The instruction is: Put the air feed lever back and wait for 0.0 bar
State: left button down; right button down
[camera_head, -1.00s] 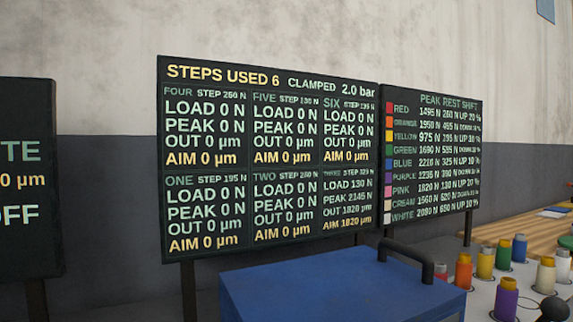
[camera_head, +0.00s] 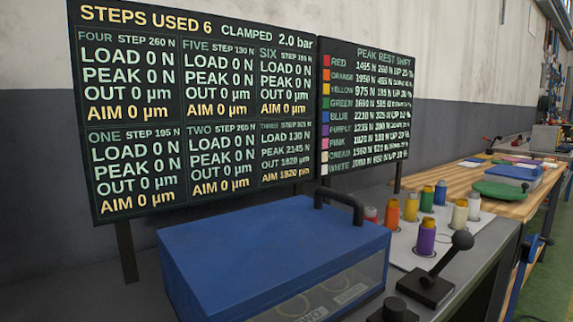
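A lever with a black ball knob (camera_head: 461,240) stands on a dark base at the right front of the grey bench, tilted up to the right. I cannot tell whether it is the air feed lever. A short dark knob (camera_head: 393,309) sits nearer, at the bottom edge. The large display board (camera_head: 200,110) reads "STEPS USED 6", "CLAMPED" and "2.0 bar". Panel three shows LOAD 130 N, PEAK 2145 N, OUT 1820 µm and AIM 1820 µm; the other panels show zero loads. Neither gripper is in view.
A blue box (camera_head: 260,240) with a black handle and clear front stands before the boards. Several coloured cylinders stand on a white plate (camera_head: 405,245) to its right. A second board (camera_head: 368,100) lists colours. A wooden bench (camera_head: 455,185) with a green-and-blue item lies farther right.

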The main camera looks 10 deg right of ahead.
aim_at(461, 240)
jog(key=z, duration=1.4)
